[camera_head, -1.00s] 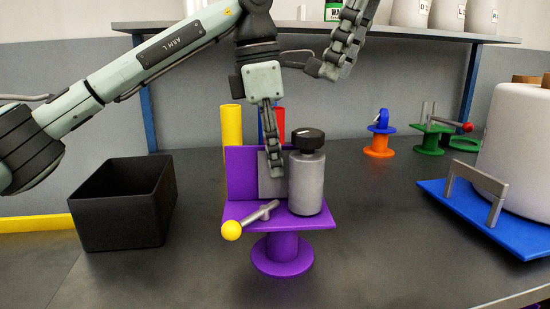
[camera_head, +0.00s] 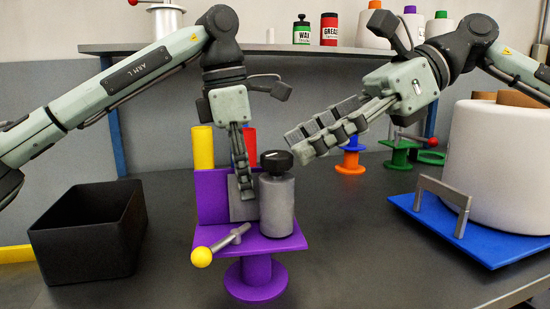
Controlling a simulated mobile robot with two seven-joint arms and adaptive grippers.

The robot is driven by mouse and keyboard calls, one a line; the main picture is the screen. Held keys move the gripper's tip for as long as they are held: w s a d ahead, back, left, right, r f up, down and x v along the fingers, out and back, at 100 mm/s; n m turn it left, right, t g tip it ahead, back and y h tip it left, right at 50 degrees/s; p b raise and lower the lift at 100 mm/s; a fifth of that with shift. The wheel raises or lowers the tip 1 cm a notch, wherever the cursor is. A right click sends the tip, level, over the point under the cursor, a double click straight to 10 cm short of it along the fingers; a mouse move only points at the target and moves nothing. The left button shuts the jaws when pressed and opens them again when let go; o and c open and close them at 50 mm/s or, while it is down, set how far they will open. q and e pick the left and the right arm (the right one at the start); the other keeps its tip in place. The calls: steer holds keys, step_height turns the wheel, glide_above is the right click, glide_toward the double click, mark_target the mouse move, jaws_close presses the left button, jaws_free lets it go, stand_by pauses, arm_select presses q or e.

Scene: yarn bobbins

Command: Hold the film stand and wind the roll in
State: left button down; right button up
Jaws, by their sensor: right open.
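The film stand is a purple stand (camera_head: 213,198) with an upright back panel, a flat shelf and a round spool-like foot. A grey cylindrical roll (camera_head: 277,208) with a black knob (camera_head: 276,160) on top stands upright on its shelf. A grey crank (camera_head: 235,235) with a yellow ball (camera_head: 201,257) lies at the shelf's front left. My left gripper (camera_head: 246,197) points down at the stand, left of the roll, in front of a grey plate; its fingers overlap edge-on, hiding their gap. My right gripper (camera_head: 296,146) is open, its fingertips just right of and above the black knob.
A black open bin (camera_head: 85,243) stands left. A blue tray (camera_head: 480,240) with a grey handle and large white bobbin (camera_head: 500,165) is at right. Orange (camera_head: 350,165) and green (camera_head: 399,160) stands are behind. A shelf (camera_head: 255,48) with bottles spans the back. The table front centre-right is clear.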

mark_target(291, 159)
steer(key=d+f+m+t+y, duration=0.4)
steer(key=d+m+t, duration=0.1)
steer(key=d+t, duration=0.25)
steer(key=shift+t, duration=0.55)
steer(key=x, duration=1.2)
steer(key=shift+a, duration=0.25)
steer(key=c, duration=1.2)
steer(key=shift+o, duration=0.2)
